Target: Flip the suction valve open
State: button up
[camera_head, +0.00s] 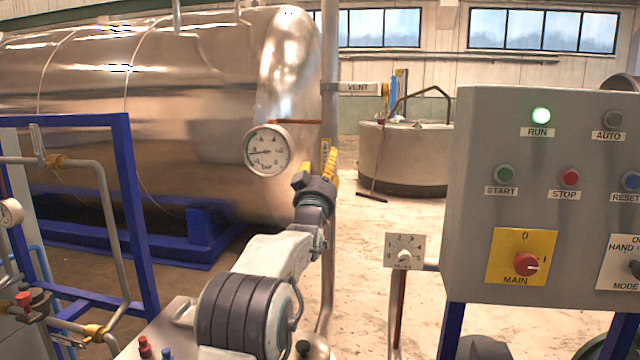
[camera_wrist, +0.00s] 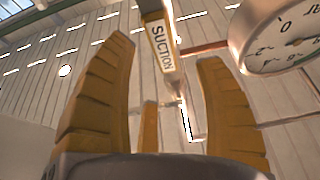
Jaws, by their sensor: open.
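The suction valve shows in the wrist view as a bar with a white SUCTION label (camera_wrist: 161,46), running down from the top edge. My gripper (camera_wrist: 163,54) is open, with one orange finger on each side of the picture and the labelled bar showing in the gap between them. I cannot tell how far beyond the fingertips the bar is; no contact shows. In the head view my gripper (camera_head: 328,160) is raised at the vertical pipe, just right of the round gauge (camera_head: 267,150). There the suction valve is largely hidden by or merged with the yellow fingers.
The gauge also shows close by at the upper right of the wrist view (camera_wrist: 285,35). A VENT handle (camera_head: 357,88) sticks out from the pipe above my gripper. A grey control panel (camera_head: 470,200) stands at right, a large steel tank (camera_head: 170,110) behind at left.

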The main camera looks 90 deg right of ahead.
jog(key=shift+v, duration=2.9)
